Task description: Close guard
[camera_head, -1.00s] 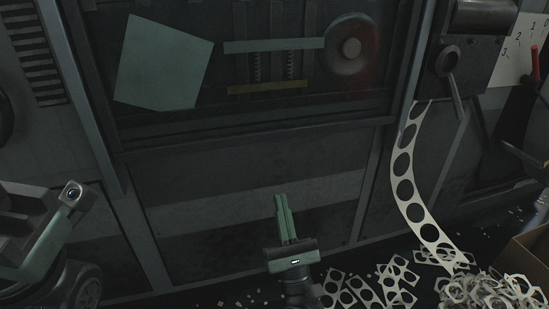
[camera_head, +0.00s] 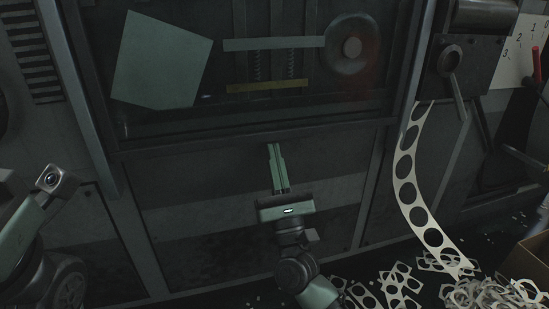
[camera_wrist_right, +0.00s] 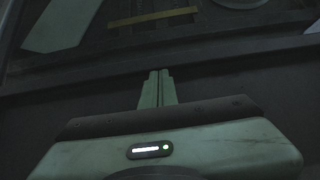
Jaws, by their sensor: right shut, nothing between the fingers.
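The guard is a dark framed window (camera_head: 225,124) across the machine front in the head view. Behind its pane I see a pale green plate, a horizontal bar and a round wheel. I cannot tell how far the guard is open or shut. My right gripper (camera_head: 273,148) is shut and empty, fingers pointing up, with its tips close to the frame's lower edge. The right wrist view shows the shut fingertips (camera_wrist_right: 160,74) just below the frame's dark bar (camera_wrist_right: 215,52); contact cannot be told. Part of my left arm shows at lower left, but its gripper is not visible.
A perforated metal strip (camera_head: 406,167) hangs down at right into a heap of scrap (camera_head: 490,294) on the floor. A lever (camera_head: 458,95) on a dark housing and a red handle (camera_head: 536,63) are at upper right. A box (camera_head: 533,258) stands at the right edge.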

